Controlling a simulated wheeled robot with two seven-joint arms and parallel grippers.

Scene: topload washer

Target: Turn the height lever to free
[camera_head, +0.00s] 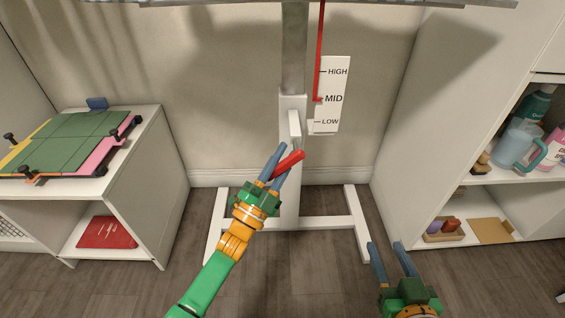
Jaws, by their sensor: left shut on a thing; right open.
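A red height lever (291,161) sticks out at a slant in front of the white stand column (291,200). My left gripper (277,165) has its blue fingers around the lever and is shut on it. A white bracket (294,125) sits on the column just above the lever. A white scale plate (331,92) beside the column reads HIGH, MID and LOW. A red pointer (319,60) hangs down to it and its tip is at MID. No "free" mark is readable. My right gripper (388,260) is open and empty at the lower right.
The stand's white feet (357,222) spread over the wooden floor. A white cabinet (135,200) at left carries a green cutting mat (75,142) with clamps. A white shelf unit (420,150) at right holds a jug (513,145) and bottles. Floor between is clear.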

